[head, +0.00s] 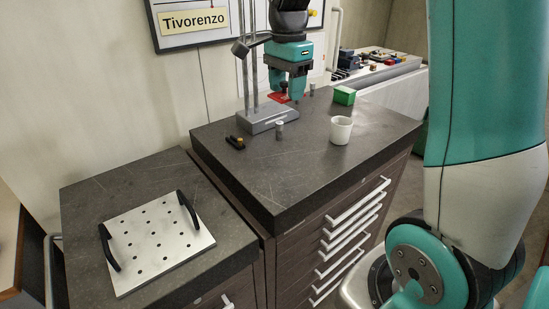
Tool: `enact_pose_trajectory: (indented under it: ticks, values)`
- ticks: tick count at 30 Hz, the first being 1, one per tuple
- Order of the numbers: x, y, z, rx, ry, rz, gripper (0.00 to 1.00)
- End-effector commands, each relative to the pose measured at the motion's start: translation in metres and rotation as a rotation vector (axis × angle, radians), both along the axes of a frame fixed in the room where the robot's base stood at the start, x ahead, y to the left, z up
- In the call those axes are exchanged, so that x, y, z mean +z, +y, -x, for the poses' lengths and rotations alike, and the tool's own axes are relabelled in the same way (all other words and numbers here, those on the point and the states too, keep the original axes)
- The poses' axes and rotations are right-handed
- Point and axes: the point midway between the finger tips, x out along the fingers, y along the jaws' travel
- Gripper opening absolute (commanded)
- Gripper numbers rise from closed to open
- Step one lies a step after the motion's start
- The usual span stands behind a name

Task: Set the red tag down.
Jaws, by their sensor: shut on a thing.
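My gripper (287,93) points down over the back of the dark-topped cabinet (222,160). It is shut on the red tag (278,98), a small flat red piece at its fingertips. The tag is partly hidden by the fingers and lies just behind the grey stand base. I cannot tell whether the tag touches the cabinet top.
A grey stand (268,118) with upright posts is close by the gripper. A white cup (341,130), a green box (344,95), small grey cylinders (279,130) and a black-and-orange item (236,142) stand around. A perforated plate (150,240) with black handles lies on the lower cabinet.

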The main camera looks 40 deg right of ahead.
Motion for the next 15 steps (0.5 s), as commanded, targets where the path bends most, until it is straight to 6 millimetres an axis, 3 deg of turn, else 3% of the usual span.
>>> enact_pose_trajectory:
  ticks: [5, 15]
  values:
    - [-0.035, 0.001, 0.002, -0.007, 0.011, -0.002, 0.29]
    - [-0.128, 0.0, 0.002, -0.006, 0.009, -0.002, 0.29]
